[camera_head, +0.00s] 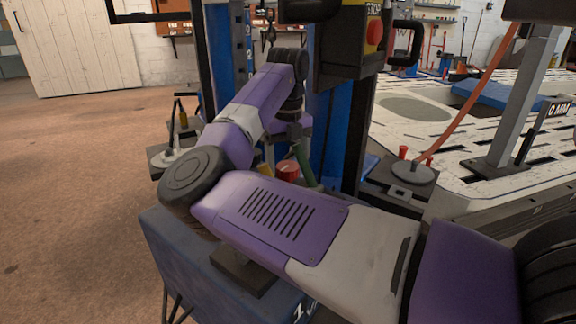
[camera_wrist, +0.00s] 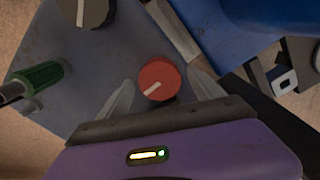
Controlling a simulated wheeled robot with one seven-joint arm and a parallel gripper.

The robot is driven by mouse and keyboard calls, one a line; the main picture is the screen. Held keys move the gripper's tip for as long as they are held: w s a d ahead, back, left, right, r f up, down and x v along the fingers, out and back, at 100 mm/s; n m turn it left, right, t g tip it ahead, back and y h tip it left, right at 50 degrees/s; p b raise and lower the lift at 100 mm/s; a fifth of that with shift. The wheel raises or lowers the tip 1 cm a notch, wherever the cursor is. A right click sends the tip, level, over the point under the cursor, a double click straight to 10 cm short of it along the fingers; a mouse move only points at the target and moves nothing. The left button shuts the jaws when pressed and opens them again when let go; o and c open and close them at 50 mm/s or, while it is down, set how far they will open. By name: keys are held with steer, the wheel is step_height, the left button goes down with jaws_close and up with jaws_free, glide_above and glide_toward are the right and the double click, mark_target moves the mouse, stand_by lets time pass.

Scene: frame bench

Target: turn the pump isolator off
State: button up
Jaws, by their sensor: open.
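A round red knob (camera_wrist: 158,82) with a white pointer line sits on a blue-grey panel (camera_wrist: 115,55) in the wrist view. The line runs from the knob's middle toward its lower left. My gripper (camera_wrist: 160,76) is open, with one finger on each side of the red knob. I cannot tell whether the fingers touch it. A dark knob (camera_wrist: 84,10) with a pale mark is cut off at the top left. No label shows which knob is the pump isolator. In the head view, a red knob (camera_head: 288,170) shows below my wrist; my fingers are hard to make out there.
A green-handled part (camera_wrist: 38,80) sticks out at the panel's left. A blue post (camera_head: 326,140) and a black box with a red button (camera_head: 374,33) stand close to my arm. A red hose (camera_head: 470,95) hangs on the right. Open floor (camera_head: 70,190) lies left.

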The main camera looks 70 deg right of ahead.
steer(key=c, duration=1.4)
steer(key=shift+r+p, duration=0.1)
steer(key=shift+p, duration=0.25)
steer(key=shift+p, duration=0.35)
steer(key=shift+r+n+p, duration=0.25)
steer(key=shift+n+p, duration=0.35)
steer(key=shift+p, duration=0.6)
steer(key=n+p, duration=0.2)
steer(key=p, duration=0.2)
steer(key=shift+s, duration=0.1)
steer(key=n+p, duration=0.3)
steer(key=p, duration=0.3)
steer(key=shift+f, duration=0.1)
steer(key=shift+f+n+p, duration=0.15)
steer(key=shift+n+p, duration=0.45)
steer(key=shift+p, duration=0.25)
steer(key=shift+f, duration=0.1)
